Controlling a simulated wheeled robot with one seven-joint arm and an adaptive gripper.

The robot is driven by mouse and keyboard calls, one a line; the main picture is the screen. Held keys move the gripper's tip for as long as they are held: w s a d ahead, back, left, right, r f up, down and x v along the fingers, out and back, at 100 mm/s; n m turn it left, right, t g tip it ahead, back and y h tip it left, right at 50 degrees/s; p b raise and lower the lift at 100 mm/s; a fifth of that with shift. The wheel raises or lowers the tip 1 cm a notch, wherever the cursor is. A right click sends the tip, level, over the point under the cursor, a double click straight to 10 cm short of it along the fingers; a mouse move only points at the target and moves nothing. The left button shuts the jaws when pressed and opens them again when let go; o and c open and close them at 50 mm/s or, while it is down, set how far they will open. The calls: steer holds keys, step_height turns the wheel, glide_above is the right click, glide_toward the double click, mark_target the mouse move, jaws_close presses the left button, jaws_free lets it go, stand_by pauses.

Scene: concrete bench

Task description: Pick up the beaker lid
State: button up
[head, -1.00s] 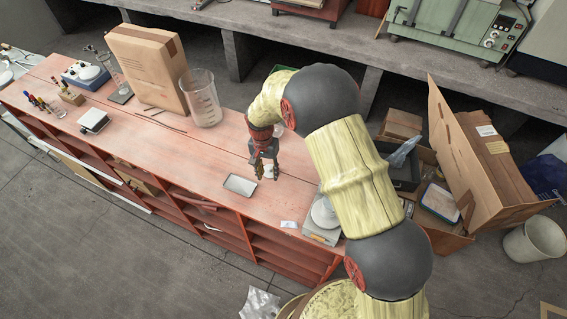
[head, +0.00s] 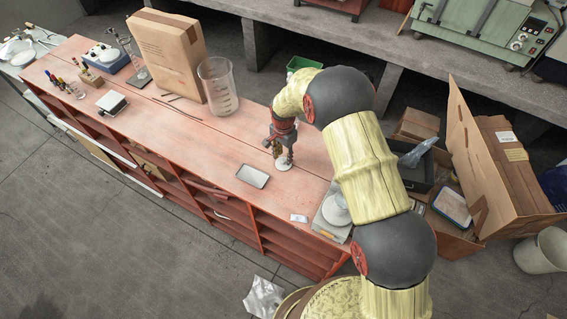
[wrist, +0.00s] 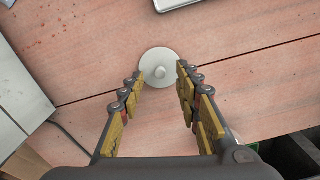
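The beaker lid is a white round disc with a small knob in its middle. It lies flat on the reddish wooden bench top; the wrist view shows it whole (wrist: 150,60), and the head view shows it partly behind my fingers (head: 284,165). My gripper (wrist: 160,73) is open, with its two yellow-padded fingers apart and their tips on either side of the lid's near part in the wrist view. In the head view my gripper (head: 279,150) points down over the lid. I cannot tell whether the fingertips touch the lid or bench.
A shallow metal tray (head: 252,176) lies left of the lid. A large clear beaker (head: 217,86) stands farther back, next to a cardboard box (head: 170,55). A balance (head: 334,211) stands at the bench's right end. Bare bench surrounds the lid.

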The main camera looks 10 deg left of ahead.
mark_target(283, 162)
steer(key=shift+f, duration=1.3)
steer(key=c, duration=0.3)
jaws_close()
